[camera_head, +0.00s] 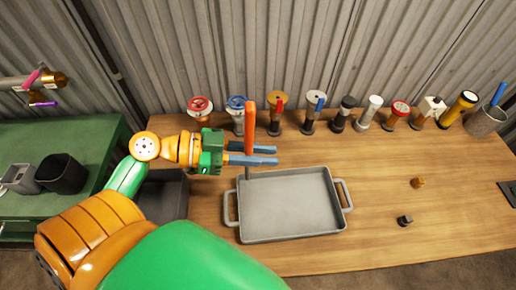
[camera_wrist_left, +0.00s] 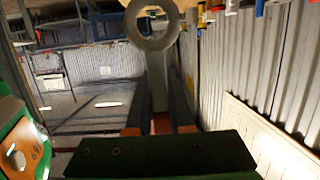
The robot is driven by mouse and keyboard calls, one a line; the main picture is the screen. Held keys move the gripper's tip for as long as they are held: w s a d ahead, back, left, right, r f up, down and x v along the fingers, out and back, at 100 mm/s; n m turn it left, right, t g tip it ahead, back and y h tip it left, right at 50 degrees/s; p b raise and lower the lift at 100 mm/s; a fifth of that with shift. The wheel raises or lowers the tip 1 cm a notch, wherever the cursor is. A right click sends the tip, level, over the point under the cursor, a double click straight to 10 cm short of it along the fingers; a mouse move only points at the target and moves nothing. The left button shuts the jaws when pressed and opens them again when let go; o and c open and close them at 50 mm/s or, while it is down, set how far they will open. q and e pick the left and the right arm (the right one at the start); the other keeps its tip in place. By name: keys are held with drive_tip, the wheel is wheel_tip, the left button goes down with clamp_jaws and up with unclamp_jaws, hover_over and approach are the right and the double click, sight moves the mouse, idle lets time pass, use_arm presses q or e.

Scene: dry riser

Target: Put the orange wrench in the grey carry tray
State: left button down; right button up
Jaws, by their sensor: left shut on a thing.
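The orange wrench (camera_head: 250,128) is held upright between the fingers of my left gripper (camera_head: 270,155), which is shut on it. Its orange part rises above the fingers and a grey part shows below them. In the left wrist view a grey ring end (camera_wrist_left: 133,40) stands between the fingers. The grey carry tray (camera_head: 290,208) lies on the wooden bench, empty, with a handle on each side. The wrench's lower part appears over the tray's back left corner; its height above the rim is hard to tell. My right gripper is not in view.
A row of valves, fittings and a torch (camera_head: 458,108) stands along the bench's back edge, with a mesh cup (camera_head: 486,122) at right. A dark bin (camera_head: 165,195) is left of the tray. Two small fittings (camera_head: 405,220) lie right of it. The bench between is clear.

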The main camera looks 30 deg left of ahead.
use_arm(q)
drive_tip(key=w+d+f+g+y+p, duration=0.25)
drive_tip(key=w+d+f, duration=0.2)
drive_tip(key=f, duration=0.25)
drive_tip(key=g+y+p, duration=0.3)
drive_tip(key=g+y, duration=0.1)
drive_tip(key=y, duration=0.2)
hover_over(283, 196)
wheel_tip(283, 196, down, 11)
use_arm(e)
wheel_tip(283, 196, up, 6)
use_arm(q)
drive_tip(key=f, duration=0.2)
drive_tip(key=s+a+f, duration=0.1)
drive_tip(key=shift+a+f+t, duration=0.1)
drive_tip(key=shift+f+t, duration=0.1)
drive_tip(key=shift+t, duration=0.05)
wheel_tip(283, 196, down, 4)
drive_tip(key=b, duration=0.4)
drive_tip(key=shift+f+b, duration=0.4)
drive_tip(key=shift+f, duration=0.05)
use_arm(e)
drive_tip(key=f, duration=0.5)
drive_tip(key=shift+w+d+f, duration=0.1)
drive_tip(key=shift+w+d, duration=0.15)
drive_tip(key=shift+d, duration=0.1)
use_arm(q)
drive_tip(key=shift+r, duration=0.1)
